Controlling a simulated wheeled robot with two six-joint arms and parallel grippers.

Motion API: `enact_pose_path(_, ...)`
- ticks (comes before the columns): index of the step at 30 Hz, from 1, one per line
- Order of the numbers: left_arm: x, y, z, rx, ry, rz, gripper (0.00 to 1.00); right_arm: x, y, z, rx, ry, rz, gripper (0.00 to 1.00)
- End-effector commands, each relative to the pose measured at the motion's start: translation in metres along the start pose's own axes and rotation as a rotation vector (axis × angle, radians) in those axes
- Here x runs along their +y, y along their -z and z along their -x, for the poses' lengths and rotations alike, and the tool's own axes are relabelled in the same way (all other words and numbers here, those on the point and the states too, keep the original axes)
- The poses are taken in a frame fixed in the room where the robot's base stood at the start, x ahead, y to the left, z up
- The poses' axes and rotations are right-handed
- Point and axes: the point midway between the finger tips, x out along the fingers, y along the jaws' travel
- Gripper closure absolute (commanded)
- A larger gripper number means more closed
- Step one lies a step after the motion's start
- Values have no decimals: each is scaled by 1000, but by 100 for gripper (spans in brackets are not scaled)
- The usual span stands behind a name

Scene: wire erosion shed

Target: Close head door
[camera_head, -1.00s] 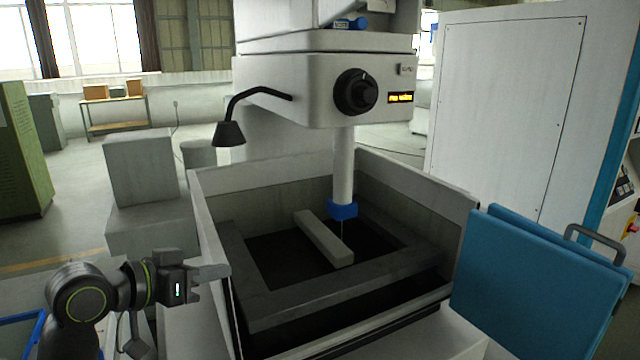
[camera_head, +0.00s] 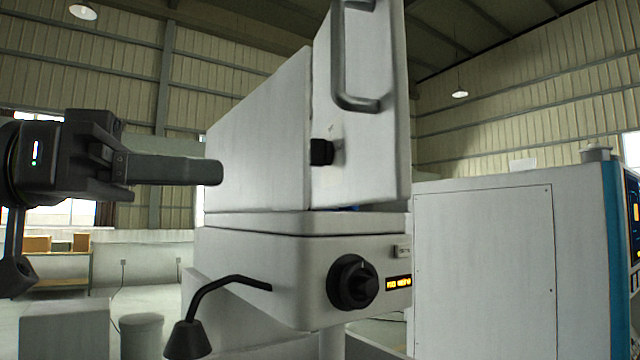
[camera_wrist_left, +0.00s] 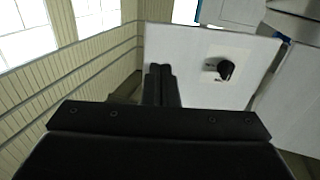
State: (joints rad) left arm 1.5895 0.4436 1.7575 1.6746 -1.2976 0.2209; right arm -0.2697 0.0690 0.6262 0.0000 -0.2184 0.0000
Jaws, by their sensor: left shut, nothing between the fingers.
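The head door (camera_head: 385,150) is a white upright panel with a grey bar handle (camera_head: 342,75) at the upper part of the machine head. It appears to stand out from the white head housing (camera_head: 255,140); how wide its gap is I cannot tell. A black latch (camera_head: 321,152) sits near the door's left edge. My left gripper (camera_head: 218,172) is shut and empty, pointing right at the housing's left side. I cannot tell whether it touches. In the left wrist view its fingers (camera_wrist_left: 160,82) are together before a white panel (camera_wrist_left: 195,50). My right gripper is not in view.
Below the housing is the lower head with a black dial (camera_head: 352,283) and small lit display (camera_head: 398,283). A black lamp on a bent arm (camera_head: 188,338) sticks out at lower left. A white cabinet (camera_head: 485,260) stands to the right.

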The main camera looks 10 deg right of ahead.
Motion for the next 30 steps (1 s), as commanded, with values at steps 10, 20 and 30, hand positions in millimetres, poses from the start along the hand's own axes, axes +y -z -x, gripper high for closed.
enact_pose_path(10, 2, 3, -42, -1, -7, 0, 100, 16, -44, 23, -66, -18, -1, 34)
enact_pose_path(20, 1, 3, -94, 0, -6, 2, 100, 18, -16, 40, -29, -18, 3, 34)
enact_pose_path(30, 1, 2, -132, 0, -3, 1, 100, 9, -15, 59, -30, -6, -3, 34)
